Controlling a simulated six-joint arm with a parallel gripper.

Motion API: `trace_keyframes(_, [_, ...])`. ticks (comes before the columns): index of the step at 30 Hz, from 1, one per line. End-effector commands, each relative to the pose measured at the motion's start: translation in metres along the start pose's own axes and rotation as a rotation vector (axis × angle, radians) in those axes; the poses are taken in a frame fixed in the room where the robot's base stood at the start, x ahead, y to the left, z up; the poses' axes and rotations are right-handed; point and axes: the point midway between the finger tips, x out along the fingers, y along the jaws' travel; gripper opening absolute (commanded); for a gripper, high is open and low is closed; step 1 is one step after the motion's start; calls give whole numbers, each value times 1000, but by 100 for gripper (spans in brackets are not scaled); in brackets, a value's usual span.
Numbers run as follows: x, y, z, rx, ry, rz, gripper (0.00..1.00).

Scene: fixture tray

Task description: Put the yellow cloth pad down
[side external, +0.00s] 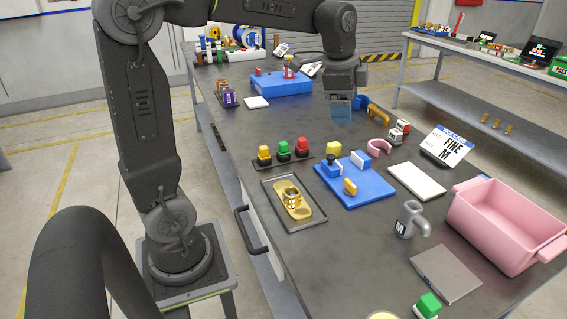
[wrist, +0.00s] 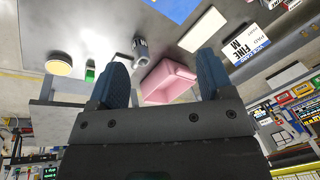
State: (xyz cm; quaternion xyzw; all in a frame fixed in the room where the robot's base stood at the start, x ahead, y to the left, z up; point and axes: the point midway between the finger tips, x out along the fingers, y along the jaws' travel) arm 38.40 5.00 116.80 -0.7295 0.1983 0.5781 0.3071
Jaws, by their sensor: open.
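A flat yellow oval piece (side external: 299,211) lies in the grey tray (side external: 311,222), with a gold openwork cup (side external: 292,197) standing on it. It looks the most like the yellow cloth pad, though I cannot tell its material. My gripper (side external: 341,115) is above the far part of the bench, apart from these. In the wrist view my gripper (wrist: 162,65) has its blue fingers spread with nothing held between them.
A pink bin (side external: 500,232) stands at the right, also in the wrist view (wrist: 170,84). A grey mug marked M (side external: 406,220), white pad (side external: 416,181) and label stand (side external: 446,146) are nearby. Red, green and yellow buttons (side external: 283,150) stand left. Bare bench lies before the tray.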

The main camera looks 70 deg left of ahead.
Motion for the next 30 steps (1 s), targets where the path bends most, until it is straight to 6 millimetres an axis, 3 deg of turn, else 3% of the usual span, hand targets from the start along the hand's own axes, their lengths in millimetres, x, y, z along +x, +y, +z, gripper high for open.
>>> trace_keyframes(1, [-12,28,4,-73,26,-20,74])
trace_keyframes(6, [-25,108,26,-357,116,-51,74])
trace_keyframes(12, [-17,173,56,-624,211,-42,74])
trace_keyframes(18, [-8,197,69,-741,250,-27,74])
trace_keyframes(30, [-8,198,70,-751,249,-25,74])
